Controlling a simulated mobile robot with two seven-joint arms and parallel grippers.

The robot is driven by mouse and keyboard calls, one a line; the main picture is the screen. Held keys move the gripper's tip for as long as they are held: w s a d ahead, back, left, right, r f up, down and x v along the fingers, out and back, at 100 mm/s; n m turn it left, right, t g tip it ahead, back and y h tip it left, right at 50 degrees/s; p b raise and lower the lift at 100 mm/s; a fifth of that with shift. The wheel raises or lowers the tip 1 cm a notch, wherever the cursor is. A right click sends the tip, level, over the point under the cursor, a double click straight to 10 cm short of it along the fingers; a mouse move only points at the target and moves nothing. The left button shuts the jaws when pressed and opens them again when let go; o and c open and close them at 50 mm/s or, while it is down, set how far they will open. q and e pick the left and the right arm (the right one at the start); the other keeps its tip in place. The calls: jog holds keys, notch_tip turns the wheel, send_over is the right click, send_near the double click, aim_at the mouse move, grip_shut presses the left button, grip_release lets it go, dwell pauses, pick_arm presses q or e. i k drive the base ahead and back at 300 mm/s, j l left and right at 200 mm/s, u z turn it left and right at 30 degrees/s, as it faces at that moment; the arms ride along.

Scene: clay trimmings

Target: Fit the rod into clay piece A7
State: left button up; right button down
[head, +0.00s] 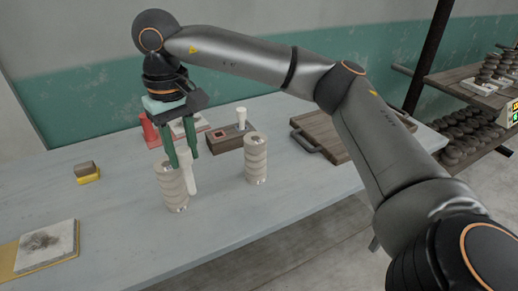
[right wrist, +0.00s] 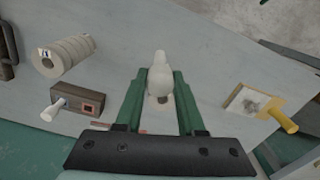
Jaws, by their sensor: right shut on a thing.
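My right gripper (head: 183,158) has green fingers shut on a white rod (head: 190,178), which points down with its narrower end lowest. A ribbed, pale clay stack (head: 168,186) stands upright just left of the rod; in the head view the rod overlaps its right side, and I cannot tell whether they touch. A second ribbed clay stack (head: 256,160) stands upright further right. It also shows in the right wrist view (right wrist: 68,55) with a small blue-and-white label, too small to read. I cannot tell which stack is A7. The rod also shows between the fingers (right wrist: 160,103) in the right wrist view. My left gripper is out of view.
A wooden block (head: 226,137) with a red square and a white peg (head: 241,118) stands behind the stacks. A wooden tray (head: 345,145) lies right. A stained slab (head: 45,249) and sponges (head: 87,171) lie left. The front middle of the table is clear.

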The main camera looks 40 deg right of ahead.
aim_at(255, 151)
jog(key=k+l, duration=0.1)
jog(key=l, duration=0.8)
jog(key=k+l, duration=0.15)
jog(key=l, duration=0.3)
